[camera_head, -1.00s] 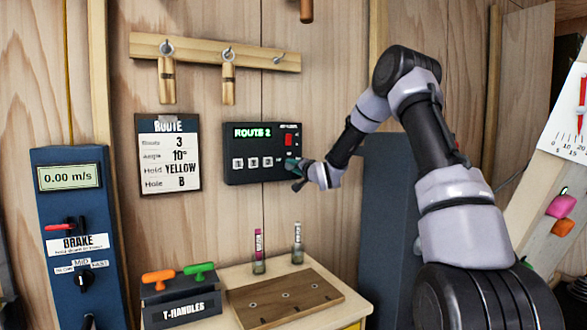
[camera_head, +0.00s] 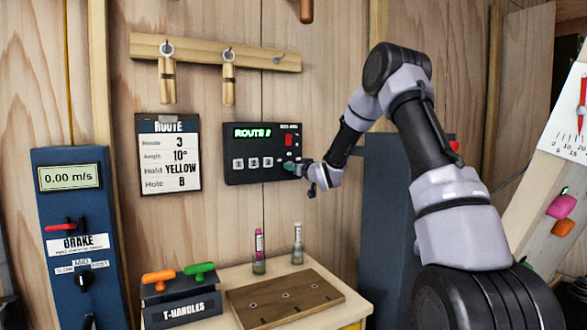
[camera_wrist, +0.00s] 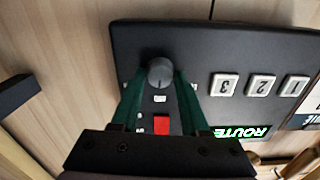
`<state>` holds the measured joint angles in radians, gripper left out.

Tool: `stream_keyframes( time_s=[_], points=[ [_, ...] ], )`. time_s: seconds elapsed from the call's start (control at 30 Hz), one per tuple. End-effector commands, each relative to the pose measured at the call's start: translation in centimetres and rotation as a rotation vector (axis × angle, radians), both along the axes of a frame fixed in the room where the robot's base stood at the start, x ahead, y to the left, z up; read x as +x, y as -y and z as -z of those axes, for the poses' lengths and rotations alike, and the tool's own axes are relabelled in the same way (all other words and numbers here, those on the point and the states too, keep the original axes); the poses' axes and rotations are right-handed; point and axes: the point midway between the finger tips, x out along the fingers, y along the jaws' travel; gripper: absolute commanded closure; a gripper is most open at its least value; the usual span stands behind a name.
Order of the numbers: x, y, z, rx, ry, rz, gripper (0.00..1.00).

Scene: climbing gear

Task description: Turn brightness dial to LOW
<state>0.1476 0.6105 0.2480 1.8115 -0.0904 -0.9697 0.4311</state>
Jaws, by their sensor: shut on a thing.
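The black control box (camera_head: 240,141) is on the wooden wall, with a green lit display reading "ROUTE 2" (camera_head: 253,132), a red button (camera_head: 289,140) and numbered white buttons (camera_head: 253,163). The brightness dial (camera_wrist: 160,73) is a round grey knob on the box, seen in the wrist view; the small label beside it is too small to read. My gripper (camera_head: 296,167) is at the lower right of the box. In the wrist view my gripper's green fingers (camera_wrist: 159,84) are around the dial, one on each side, shut on it. The dial's pointer direction cannot be made out.
A wooden ledge with a plank (camera_head: 285,296), two vials and a T-handles box (camera_head: 182,306) is below the box. A blue brake panel (camera_head: 75,214) stands at left. A route card (camera_head: 168,155) hangs left of the box. A dark blue panel (camera_head: 385,210) stands right.

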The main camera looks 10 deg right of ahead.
Motion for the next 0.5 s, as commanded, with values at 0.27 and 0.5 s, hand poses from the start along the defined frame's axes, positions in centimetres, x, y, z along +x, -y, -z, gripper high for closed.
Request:
stream_keyframes(
  time_s=[0.27, 0.5],
  points=[
    [-0.05, -0.12, 0.11, -0.251, 0.079, -0.001, 1.00],
    [-0.05, -0.13, 0.16, -0.468, 0.149, -0.001, 1.00]
  ],
)
